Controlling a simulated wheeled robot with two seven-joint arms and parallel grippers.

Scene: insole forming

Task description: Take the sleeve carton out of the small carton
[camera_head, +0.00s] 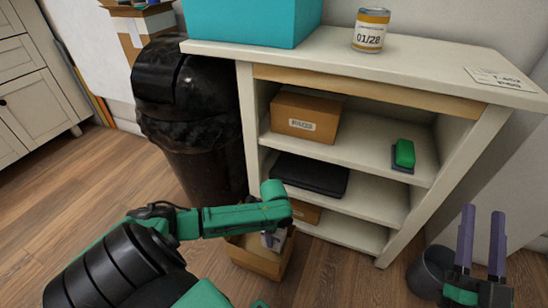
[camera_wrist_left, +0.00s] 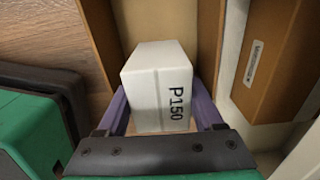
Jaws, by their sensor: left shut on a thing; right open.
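The sleeve carton is a white box marked "P150" (camera_wrist_left: 158,85), held between the purple fingers of my left gripper (camera_wrist_left: 160,112) in the left wrist view. The small carton (camera_head: 258,260) is an open brown box on the floor in front of the shelf; its brown wall also shows in the left wrist view (camera_wrist_left: 100,35). In the head view a bit of white (camera_head: 274,240) shows at the carton's opening, and my left forearm hides most of it. I cannot tell how deep the sleeve carton sits. My right gripper (camera_head: 482,240) is open and empty at the lower right.
A white shelf unit (camera_head: 385,225) stands behind the carton, holding a brown box (camera_head: 305,115), a black flat case (camera_head: 310,174) and a green sponge (camera_head: 404,153). Another brown box (camera_head: 306,211) sits on its bottom level. A black bin (camera_head: 205,165) stands to the left. Wood floor is clear at left.

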